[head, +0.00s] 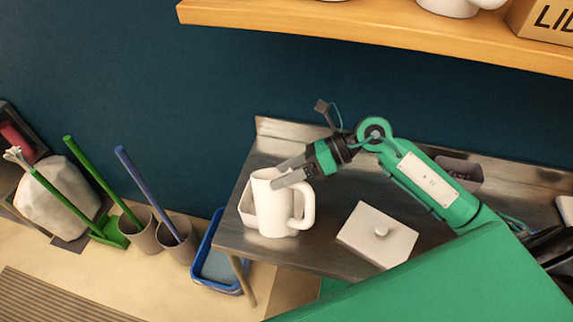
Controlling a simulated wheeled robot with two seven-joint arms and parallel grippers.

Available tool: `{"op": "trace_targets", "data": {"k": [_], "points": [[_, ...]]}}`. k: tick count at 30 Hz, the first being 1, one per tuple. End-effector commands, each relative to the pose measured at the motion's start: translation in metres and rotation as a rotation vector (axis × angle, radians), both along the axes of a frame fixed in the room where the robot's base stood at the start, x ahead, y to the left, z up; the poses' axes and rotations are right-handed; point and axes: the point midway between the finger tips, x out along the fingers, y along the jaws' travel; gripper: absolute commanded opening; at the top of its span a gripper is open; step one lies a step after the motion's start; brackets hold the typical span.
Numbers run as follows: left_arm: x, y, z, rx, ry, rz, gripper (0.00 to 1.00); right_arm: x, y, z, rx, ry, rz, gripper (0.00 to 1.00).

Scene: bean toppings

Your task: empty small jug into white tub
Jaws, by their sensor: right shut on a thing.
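The small white jug (269,212) with a loop handle on its right side is near the left end of the metal counter. It looks close to upright, and its inside cannot be made out. My right gripper (287,176) is shut on the jug near its rim. The white tub (246,207) is behind the jug and mostly hidden by it; part of its wall shows at the jug's left. I cannot tell whether the jug touches the tub. My left gripper is not in view.
A white lid with a knob (372,242) lies on the metal counter (335,187) right of the jug. A dark container (461,173) stands farther right. A wooden shelf (370,30) hangs above. A blue bin (216,268) and several cleaning things are on the floor at left.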

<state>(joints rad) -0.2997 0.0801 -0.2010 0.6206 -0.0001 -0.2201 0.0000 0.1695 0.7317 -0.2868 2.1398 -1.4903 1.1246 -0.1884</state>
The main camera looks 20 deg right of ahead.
Motion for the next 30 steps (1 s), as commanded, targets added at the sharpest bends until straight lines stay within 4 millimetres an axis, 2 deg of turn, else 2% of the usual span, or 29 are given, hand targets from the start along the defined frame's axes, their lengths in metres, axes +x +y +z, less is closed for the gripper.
{"op": "trace_targets", "data": {"k": [1, 7, 9, 30], "points": [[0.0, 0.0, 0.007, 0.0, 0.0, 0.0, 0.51, 0.001, 0.0, 0.002, 0.008, 0.028, -0.001, 0.33], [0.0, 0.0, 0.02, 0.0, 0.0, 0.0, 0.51, 0.006, -0.001, -0.004, 0.038, 0.147, 0.001, 0.33], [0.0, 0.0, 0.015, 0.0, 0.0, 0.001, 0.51, 0.008, -0.002, -0.012, 0.047, 0.188, 0.0, 0.33], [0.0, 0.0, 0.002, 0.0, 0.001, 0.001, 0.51, 0.028, -0.007, -0.054, 0.142, 0.561, 0.001, 0.33]]}}
